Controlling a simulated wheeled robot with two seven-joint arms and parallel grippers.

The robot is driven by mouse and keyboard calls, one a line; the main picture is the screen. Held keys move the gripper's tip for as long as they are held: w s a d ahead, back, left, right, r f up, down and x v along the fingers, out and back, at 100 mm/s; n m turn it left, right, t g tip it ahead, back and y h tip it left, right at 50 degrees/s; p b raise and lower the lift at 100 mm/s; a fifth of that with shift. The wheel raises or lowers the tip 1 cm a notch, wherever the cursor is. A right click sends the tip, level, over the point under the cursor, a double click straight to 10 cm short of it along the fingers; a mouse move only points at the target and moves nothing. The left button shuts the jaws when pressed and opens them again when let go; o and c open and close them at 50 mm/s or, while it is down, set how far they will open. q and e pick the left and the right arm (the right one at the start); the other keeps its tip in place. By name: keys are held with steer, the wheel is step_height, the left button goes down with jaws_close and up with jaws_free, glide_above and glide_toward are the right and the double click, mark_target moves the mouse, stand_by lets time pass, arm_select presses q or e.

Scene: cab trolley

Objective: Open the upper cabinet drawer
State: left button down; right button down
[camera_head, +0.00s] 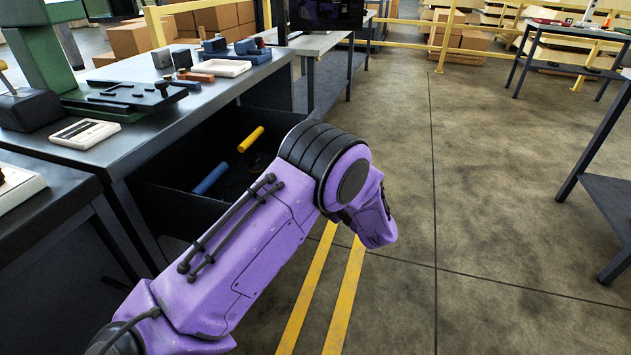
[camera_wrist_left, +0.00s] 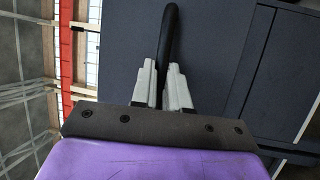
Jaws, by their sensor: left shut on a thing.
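The upper cabinet drawer (camera_head: 170,203) is pulled out below the grey bench top in the head view. Its dark inside shows, with a yellow cylinder (camera_head: 251,139) and a blue cylinder (camera_head: 211,178) in it. My purple left arm hides its near right part and its handle there. In the left wrist view my left gripper (camera_wrist_left: 166,82) is shut on a black bar handle (camera_wrist_left: 170,32), which stands between the two grey fingers. A dark blue-grey panel (camera_wrist_left: 215,45) lies behind the handle. My right gripper is in neither view.
The bench top (camera_head: 150,130) carries a white device (camera_head: 85,133), a black fixture (camera_head: 120,95) and small blocks. Another table (camera_head: 607,190) stands at the right. The floor (camera_head: 490,220) between is clear, with yellow lines. Yellow railings and boxes stand at the back.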

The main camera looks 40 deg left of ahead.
arm_select(q)
steer(key=shift+d+f, duration=0.1)
stand_by(0.3)
steer(key=c, duration=1.1)
jaws_free()
steer(key=d, duration=0.3)
steer(key=d+f, duration=0.1)
steer(key=d, duration=0.6)
steer(key=shift+d+f, duration=0.2)
steer(key=shift+f, duration=0.2)
